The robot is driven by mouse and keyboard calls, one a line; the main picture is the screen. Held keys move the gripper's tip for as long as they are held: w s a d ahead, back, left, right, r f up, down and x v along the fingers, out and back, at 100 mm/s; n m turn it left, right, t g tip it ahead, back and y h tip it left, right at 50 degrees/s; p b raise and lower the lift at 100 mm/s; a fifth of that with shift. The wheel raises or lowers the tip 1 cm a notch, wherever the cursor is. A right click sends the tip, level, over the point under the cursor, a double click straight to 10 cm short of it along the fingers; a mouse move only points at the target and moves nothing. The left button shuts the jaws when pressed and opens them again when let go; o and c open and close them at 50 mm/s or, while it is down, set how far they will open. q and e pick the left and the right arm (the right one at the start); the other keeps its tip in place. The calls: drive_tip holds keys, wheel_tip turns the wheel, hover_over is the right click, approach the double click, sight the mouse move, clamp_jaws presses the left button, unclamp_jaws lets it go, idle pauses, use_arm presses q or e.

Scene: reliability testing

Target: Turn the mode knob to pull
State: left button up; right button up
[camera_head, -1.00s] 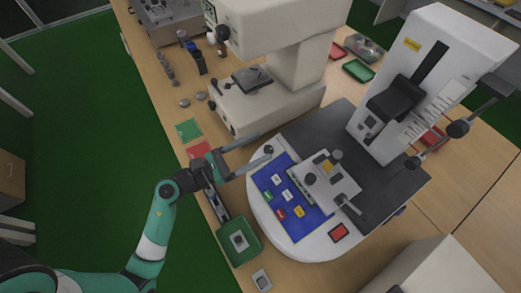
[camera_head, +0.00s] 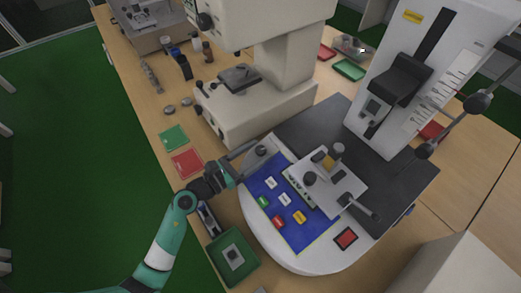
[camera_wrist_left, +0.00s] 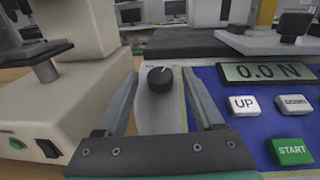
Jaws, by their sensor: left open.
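The mode knob (camera_wrist_left: 160,79) is a round black dial with a pale pointer mark on its top. In the left wrist view it stands on the machine's white base, left of the blue control panel (camera_wrist_left: 245,125). In the head view the knob (camera_head: 262,151) sits at the panel's upper left corner. My left gripper (camera_wrist_left: 158,85) is open, with one finger on each side of the knob and a visible gap to each. Its fingers also reach toward the knob in the head view (camera_head: 250,154). I cannot read any labels around the knob. My right gripper is not in view.
The panel has a display reading 0.0 N (camera_wrist_left: 268,72) and several coloured buttons. A cream microscope-like machine (camera_head: 240,112) stands close behind the left gripper. A green tray (camera_head: 234,258) lies below the arm. A red emergency-style square (camera_head: 345,238) is at the base's front.

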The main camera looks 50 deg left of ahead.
use_arm(q)
drive_tip(key=shift+w+d, duration=0.1)
drive_tip(key=shift+w, duration=0.8)
